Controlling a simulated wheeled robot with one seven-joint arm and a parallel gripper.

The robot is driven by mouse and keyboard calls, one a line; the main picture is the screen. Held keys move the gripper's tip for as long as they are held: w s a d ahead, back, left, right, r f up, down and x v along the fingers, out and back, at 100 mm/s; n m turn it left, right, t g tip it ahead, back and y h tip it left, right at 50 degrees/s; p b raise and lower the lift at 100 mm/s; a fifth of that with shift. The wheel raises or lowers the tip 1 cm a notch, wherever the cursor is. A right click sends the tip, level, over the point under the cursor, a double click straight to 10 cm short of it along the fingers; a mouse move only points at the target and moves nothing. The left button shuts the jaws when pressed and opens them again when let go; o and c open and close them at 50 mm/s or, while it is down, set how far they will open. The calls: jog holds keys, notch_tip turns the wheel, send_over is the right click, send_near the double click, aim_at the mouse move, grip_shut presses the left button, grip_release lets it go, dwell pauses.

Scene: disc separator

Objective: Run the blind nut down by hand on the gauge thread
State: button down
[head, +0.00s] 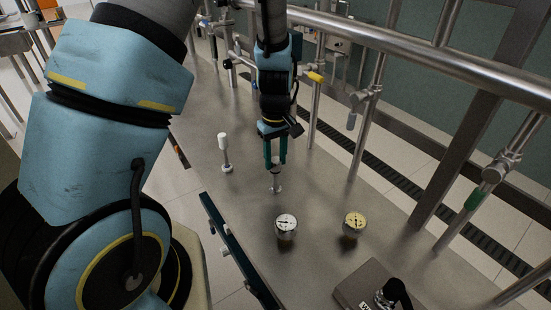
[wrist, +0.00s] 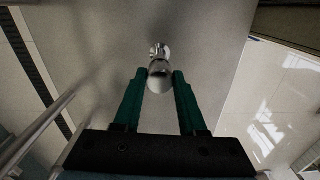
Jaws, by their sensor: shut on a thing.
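My gripper (head: 275,160) points down over the metal bench, its two green fingers shut on a small shiny metal piece, which looks like the blind nut (wrist: 159,78). In the wrist view the fingertips (wrist: 159,76) sit on either side of its rounded, shiny body. Just beyond it is a small metal fitting (wrist: 159,50), which looks like the gauge thread; in the head view it stands on the bench below the fingers (head: 276,188). The nut and fitting line up closely, but I cannot tell how far the nut sits on the thread. The fingers partly hide the nut in the head view.
A white-topped post (head: 224,152) stands left of my gripper. Two round dial gauges, one white-faced (head: 286,226) and one yellowish (head: 354,223), stand nearer on the bench. A flat block with a black knob (head: 385,290) lies at front right. Steel rails and posts (head: 430,65) run along the right side.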

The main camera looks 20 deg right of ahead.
jog(key=m, duration=0.3)
jog(key=shift+m+b, duration=0.3)
jog(key=shift+m, duration=1.4)
jog(key=shift+m, duration=1.6)
